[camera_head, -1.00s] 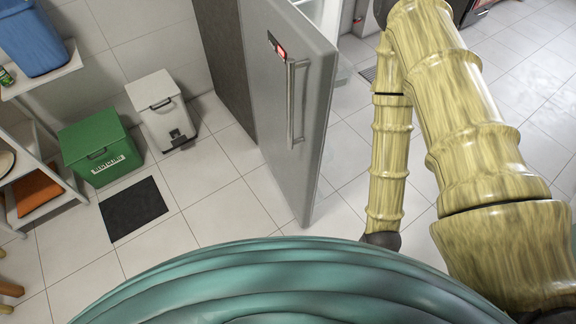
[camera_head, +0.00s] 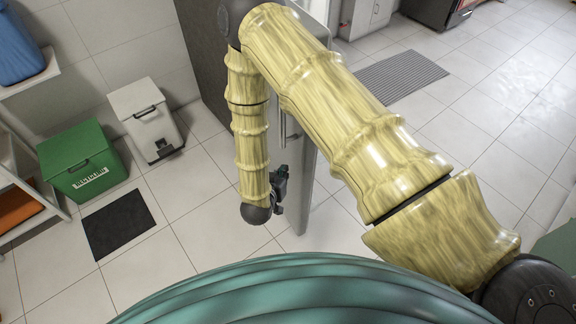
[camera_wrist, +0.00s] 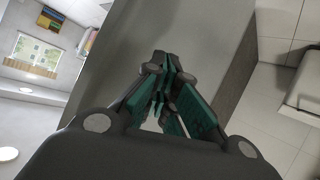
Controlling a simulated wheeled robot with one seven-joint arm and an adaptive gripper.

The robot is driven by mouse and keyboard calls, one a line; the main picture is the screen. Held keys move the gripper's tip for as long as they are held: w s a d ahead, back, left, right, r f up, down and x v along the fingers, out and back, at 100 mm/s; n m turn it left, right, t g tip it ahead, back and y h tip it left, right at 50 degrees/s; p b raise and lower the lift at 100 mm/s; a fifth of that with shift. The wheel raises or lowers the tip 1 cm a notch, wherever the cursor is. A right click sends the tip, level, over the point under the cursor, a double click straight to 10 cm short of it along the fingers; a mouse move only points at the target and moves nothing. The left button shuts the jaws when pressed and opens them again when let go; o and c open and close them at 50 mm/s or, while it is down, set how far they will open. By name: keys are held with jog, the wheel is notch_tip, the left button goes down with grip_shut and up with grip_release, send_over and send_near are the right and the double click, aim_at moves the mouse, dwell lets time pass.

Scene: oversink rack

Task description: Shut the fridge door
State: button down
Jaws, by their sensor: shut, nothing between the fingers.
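The grey fridge door (camera_head: 300,205) stands out from the dark fridge body (camera_head: 196,52), so it is open. Its upper part and much of its front are hidden behind my arm. Part of its vertical bar handle (camera_head: 284,122) shows beside the forearm. My gripper (camera_head: 281,182) is low, close beside the door's lower front; I cannot tell if it touches. In the wrist view my gripper (camera_wrist: 163,62) has its dark green fingers together and empty, in front of a large grey surface that looks like the door.
A green recycling bin (camera_head: 82,165) and a white bin (camera_head: 147,117) stand by the wall at left, behind a black mat (camera_head: 119,223). A shelf stands at the far left. A grey grate (camera_head: 400,78) lies on the floor at right, with open tiles around it.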

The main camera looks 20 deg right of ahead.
jog(key=w+a+r+m+h+b, duration=0.2)
jog(key=w+a+m+h+b, duration=0.1)
jog(key=a+m+h+b, duration=0.15)
jog(key=m+g+h+b, duration=0.3)
jog(key=m+g+h, duration=0.2)
jog(key=m+g, duration=0.15)
send_near(296, 155)
jog(key=d, duration=0.3)
jog(key=w+d+p, duration=0.1)
jog(key=d, duration=0.3)
jog(key=shift+w+f, duration=0.15)
jog(key=shift+w, duration=0.1)
